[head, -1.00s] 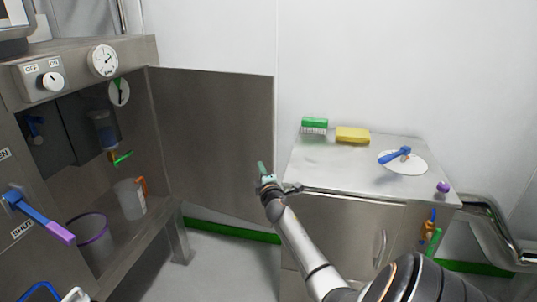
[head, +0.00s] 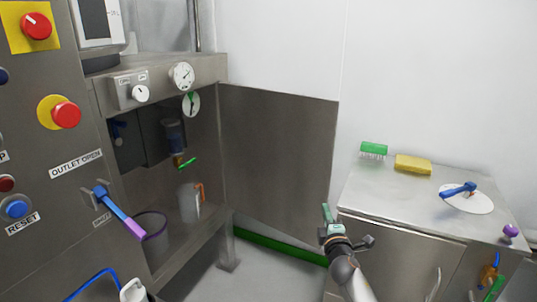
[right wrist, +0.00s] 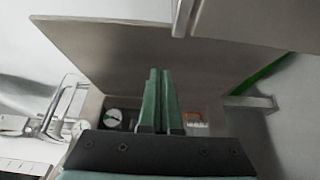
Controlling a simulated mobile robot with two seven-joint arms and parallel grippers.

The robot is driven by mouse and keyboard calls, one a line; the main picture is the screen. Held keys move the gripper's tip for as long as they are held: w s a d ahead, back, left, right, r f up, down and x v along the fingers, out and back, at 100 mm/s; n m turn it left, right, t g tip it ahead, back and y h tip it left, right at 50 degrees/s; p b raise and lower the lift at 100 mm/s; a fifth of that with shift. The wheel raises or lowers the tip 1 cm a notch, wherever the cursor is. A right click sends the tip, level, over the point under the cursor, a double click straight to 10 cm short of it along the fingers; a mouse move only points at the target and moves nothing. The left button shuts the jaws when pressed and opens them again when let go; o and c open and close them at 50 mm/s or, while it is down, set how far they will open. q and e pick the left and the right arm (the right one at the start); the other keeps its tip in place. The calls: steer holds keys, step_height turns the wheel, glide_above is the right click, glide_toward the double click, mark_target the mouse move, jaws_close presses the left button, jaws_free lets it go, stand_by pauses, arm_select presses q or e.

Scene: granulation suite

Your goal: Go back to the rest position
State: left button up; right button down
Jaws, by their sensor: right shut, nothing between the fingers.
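My right gripper (head: 327,214) shows in the head view, in front of the open cabinet door and left of the steel side cabinet. It is apart from both. In the right wrist view its two green fingers (right wrist: 161,88) lie together, shut with nothing between them. The open steel door (head: 282,150) stands behind it and fills much of the right wrist view (right wrist: 150,62). My left gripper is in neither view.
The side cabinet's top (head: 400,200) carries a green brush (head: 374,149), a yellow sponge (head: 413,164) and a blue-handled tool (head: 459,189) on a white disc. At left, the machine has a purple-tipped lever (head: 120,212) and a jug (head: 187,203) in its bay.

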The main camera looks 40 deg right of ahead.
steer(key=s+a+f+m+g+y, duration=0.15)
steer(key=s+a+f+y, duration=0.35)
steer(key=a, duration=0.7)
steer(key=s+a+f+m+g+y, duration=0.1)
steer(key=a+f+m+y, duration=0.15)
steer(key=a+f, duration=0.7)
steer(key=s+a+f+m+g+y, duration=0.1)
steer(key=s+a+f+y, duration=0.25)
steer(key=a, duration=1.05)
steer(key=s+a+f+m+g+y, duration=0.15)
steer(key=s+a+y, duration=0.25)
steer(key=s+a, duration=0.5)
arm_select(q)
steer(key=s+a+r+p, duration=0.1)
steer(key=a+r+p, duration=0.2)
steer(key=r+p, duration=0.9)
steer(key=p, duration=0.4)
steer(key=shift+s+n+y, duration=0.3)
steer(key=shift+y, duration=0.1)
arm_select(e)
step_height(320, 180, up, 12)
steer(key=w+d+m+h, duration=0.1)
steer(key=d, duration=0.1)
steer(key=shift+w+d+t, duration=0.2)
steer(key=shift+w+t, duration=0.1)
steer(key=shift+w, duration=0.05)
